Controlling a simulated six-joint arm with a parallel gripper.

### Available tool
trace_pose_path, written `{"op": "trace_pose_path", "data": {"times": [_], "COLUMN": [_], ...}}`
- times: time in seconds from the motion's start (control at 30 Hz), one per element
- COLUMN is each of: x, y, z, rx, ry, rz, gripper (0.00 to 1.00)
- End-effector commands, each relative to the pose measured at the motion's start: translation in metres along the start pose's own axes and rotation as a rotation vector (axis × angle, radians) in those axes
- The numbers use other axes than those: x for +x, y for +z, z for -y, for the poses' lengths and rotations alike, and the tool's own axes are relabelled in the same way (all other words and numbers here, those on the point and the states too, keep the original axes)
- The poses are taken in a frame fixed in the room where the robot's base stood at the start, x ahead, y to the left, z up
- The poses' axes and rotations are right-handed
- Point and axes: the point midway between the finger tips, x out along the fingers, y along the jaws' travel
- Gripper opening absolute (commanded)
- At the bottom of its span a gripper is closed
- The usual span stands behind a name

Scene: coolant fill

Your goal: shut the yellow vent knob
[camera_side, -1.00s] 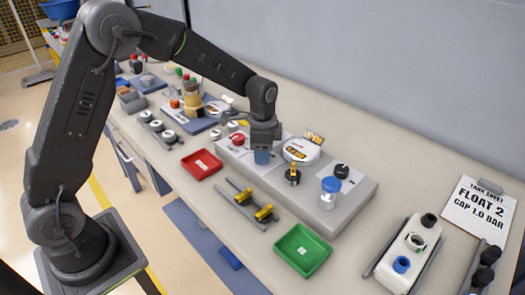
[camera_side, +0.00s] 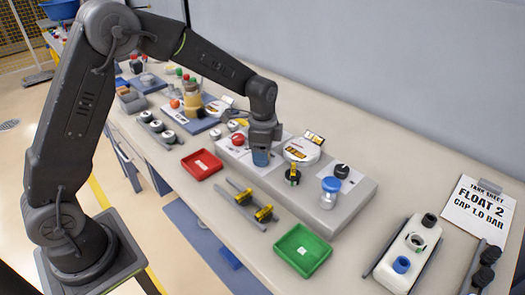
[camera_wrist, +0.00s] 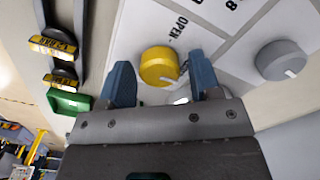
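The yellow vent knob (camera_wrist: 159,66) shows in the wrist view on a white plate with the word OPEN printed beside it. A short pale mark is on the knob's face. My gripper (camera_wrist: 161,78) is open, with one blue finger on each side of the knob. Gaps show between the fingers and the knob, so it is not clamped. In the side view, my gripper (camera_side: 261,159) points down over the grey console (camera_side: 335,215), and its fingers hide the knob there.
A grey knob (camera_wrist: 284,60) sits right of the yellow one. On the console are a red knob (camera_side: 238,139), a gauge (camera_side: 302,150), a yellow-and-black valve (camera_side: 293,176), a black knob (camera_side: 342,171) and a blue-capped jar (camera_side: 329,192). Red (camera_side: 201,164) and green (camera_side: 303,250) trays lie in front.

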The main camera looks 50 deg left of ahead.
Motion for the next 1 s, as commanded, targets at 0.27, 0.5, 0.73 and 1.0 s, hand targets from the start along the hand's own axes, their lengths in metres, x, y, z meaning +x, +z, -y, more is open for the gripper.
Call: {"op": "trace_pose_path", "data": {"times": [0.27,0.5,0.73,1.0], "x": [0.001,-0.019,-0.070,-0.120], "y": [0.000,0.000,0.000,0.000], "z": [0.000,0.001,0.001,0.000], "rx": [0.000,0.000,0.000,0.000], "ry": [0.001,-0.003,-0.004,-0.002], "rz": [0.001,-0.002,-0.002,-0.001], "gripper": [0.65,0.65,0.65,0.65]}}
